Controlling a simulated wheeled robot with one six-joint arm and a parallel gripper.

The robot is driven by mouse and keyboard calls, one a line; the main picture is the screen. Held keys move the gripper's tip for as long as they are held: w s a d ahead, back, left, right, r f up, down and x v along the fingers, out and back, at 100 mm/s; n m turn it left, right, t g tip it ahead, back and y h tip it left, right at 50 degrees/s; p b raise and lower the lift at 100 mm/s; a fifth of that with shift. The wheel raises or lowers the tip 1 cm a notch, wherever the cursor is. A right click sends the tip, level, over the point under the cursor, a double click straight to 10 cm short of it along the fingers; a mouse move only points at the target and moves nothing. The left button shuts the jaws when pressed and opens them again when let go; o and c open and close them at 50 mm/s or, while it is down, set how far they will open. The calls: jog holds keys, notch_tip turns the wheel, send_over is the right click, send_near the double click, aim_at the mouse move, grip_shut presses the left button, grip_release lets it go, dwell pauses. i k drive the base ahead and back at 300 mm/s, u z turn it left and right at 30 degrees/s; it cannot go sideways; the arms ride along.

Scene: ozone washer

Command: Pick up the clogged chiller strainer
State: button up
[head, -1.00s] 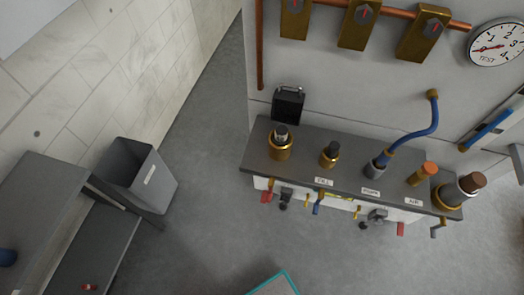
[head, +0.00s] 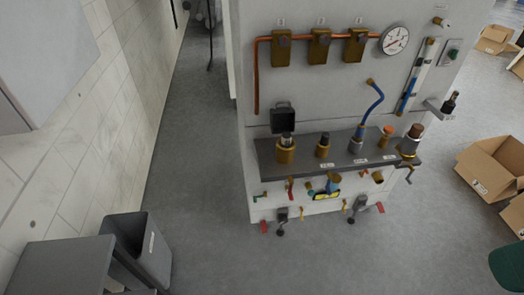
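Several fittings stand upright on the dark grey shelf (head: 440,160) of the washer panel. From the left they are a wide brass fitting with a dark top (head: 286,149), a smaller brass one with a black top (head: 323,146), a grey socket with a blue hose (head: 356,145), an orange-capped piece (head: 387,136) and a thick brown-topped cylinder in a brass ring (head: 411,140). I cannot tell which of these, if any, is the clogged chiller strainer. My gripper is not in view.
Coloured valves and taps (head: 292,186) stick out below the shelf. A pressure gauge (head: 395,40) and brass valves (head: 320,47) are above. A grey bin (head: 138,250) stands at lower left. Open cardboard boxes (head: 492,168) lie at right. The floor between wall and washer is clear.

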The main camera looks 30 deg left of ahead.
aim_at(286, 142)
jog(key=u, duration=1.7)
jog(key=i, duration=1)
